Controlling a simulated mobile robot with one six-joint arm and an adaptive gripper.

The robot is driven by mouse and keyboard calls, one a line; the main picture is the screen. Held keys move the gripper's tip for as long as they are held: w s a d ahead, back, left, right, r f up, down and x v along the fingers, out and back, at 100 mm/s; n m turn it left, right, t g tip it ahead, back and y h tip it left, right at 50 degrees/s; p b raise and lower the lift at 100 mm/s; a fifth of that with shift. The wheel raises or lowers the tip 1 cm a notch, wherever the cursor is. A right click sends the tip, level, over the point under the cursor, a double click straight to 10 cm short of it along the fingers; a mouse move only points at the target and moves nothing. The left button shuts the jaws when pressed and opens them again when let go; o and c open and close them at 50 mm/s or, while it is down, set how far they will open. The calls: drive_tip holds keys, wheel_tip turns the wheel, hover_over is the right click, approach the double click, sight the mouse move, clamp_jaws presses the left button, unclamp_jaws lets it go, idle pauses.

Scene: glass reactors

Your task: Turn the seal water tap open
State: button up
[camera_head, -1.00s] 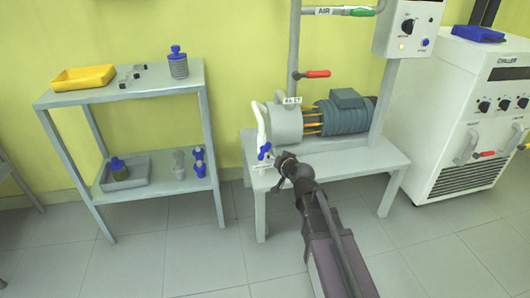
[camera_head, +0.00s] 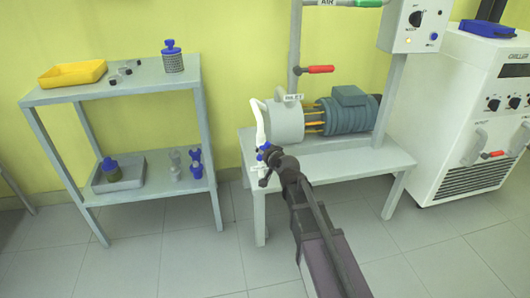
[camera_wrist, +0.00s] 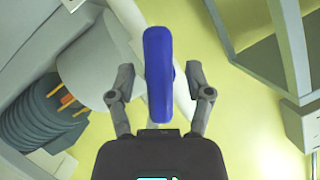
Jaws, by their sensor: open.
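The blue tap handle (camera_wrist: 158,75), which I take to be the seal water tap, stands upright in the middle of the wrist view. In the head view it is a small blue spot (camera_head: 265,146) at the left end of the pump bench, below a white hose. My gripper (camera_wrist: 162,88) is open, with one finger on each side of the handle. Gaps show between the handle and both fingers. In the head view my gripper (camera_head: 264,167) is at the tap, and my arm partly hides the tap's lower part.
The pump with its green motor (camera_head: 350,112) sits on the grey bench (camera_head: 365,160). A red-handled valve (camera_head: 318,69) is on the post above. A shelf (camera_head: 135,83) with a yellow tray stands left, a white chiller (camera_head: 480,110) right. Floor between shelf and bench is clear.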

clamp_jaws()
drive_tip(key=shift+n+h+p, duration=0.45)
drive_tip(key=shift+n+h, duration=0.65)
drive_tip(key=shift+n, duration=0.5)
unclamp_jaws()
